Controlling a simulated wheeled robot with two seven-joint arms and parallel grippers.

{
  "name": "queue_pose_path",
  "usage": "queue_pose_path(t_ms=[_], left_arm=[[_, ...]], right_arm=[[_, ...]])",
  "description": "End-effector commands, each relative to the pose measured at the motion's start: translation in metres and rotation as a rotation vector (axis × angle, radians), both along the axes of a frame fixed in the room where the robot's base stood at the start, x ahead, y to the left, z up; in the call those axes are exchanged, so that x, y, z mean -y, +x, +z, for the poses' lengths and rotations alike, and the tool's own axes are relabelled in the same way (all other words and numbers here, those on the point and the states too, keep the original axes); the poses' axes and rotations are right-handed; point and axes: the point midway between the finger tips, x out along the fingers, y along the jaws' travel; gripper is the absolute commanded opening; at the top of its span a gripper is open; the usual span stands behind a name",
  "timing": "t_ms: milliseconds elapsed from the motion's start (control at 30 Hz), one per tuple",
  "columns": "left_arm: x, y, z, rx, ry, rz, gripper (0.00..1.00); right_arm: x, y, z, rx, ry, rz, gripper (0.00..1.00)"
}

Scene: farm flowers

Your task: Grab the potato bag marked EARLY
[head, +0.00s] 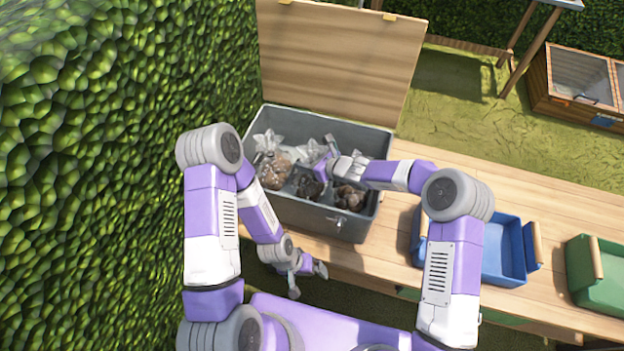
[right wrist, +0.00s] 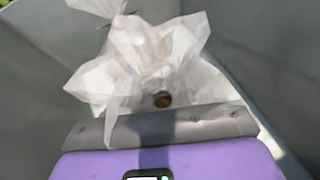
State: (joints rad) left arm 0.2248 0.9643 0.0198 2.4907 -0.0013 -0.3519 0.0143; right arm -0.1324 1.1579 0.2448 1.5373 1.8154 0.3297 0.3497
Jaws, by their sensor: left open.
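Several clear plastic bags of potatoes lie in an open grey box: a light brown one (head: 272,172) at the left, a dark one (head: 308,188) at the front middle and another dark one (head: 349,197) at the front right. I cannot read the EARLY mark on any bag. My right gripper (head: 322,168) reaches into the box among the bags. The right wrist view shows a crumpled clear bag top (right wrist: 150,60) right beyond its grey finger; whether the jaws hold it is hidden. My left gripper (head: 307,281) is open and empty, low in front of the box.
The grey box (head: 345,228) stands on a wooden table (head: 500,180) with a raised wooden board (head: 340,50) behind it. A blue crate (head: 508,262) and a green crate (head: 598,285) stand to the right. A hedge (head: 100,150) closes the left side.

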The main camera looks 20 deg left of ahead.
Motion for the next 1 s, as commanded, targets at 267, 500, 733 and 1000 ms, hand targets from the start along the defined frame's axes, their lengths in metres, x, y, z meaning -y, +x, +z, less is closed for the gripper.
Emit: queue_pose_path(t_ms=[267,500,733,1000], left_arm=[[0.0000,0.0000,0.0000,0.000,0.000,0.000,1.00],[0.0000,0.0000,-0.0001,0.000,0.000,0.000,1.00],[0.0000,0.0000,-0.0001,0.000,0.000,0.000,1.00],[0.0001,-0.0001,-0.0001,0.000,0.000,0.000,1.00]], right_arm=[[0.0004,0.0000,0.0000,0.000,0.000,0.000,0.08],[0.0005,0.0000,-0.0001,0.000,0.000,0.000,0.00],[0.0006,0.0000,-0.0002,0.000,-0.001,0.000,0.00],[0.0007,0.0000,-0.0002,0.000,-0.001,-0.001,0.00]])
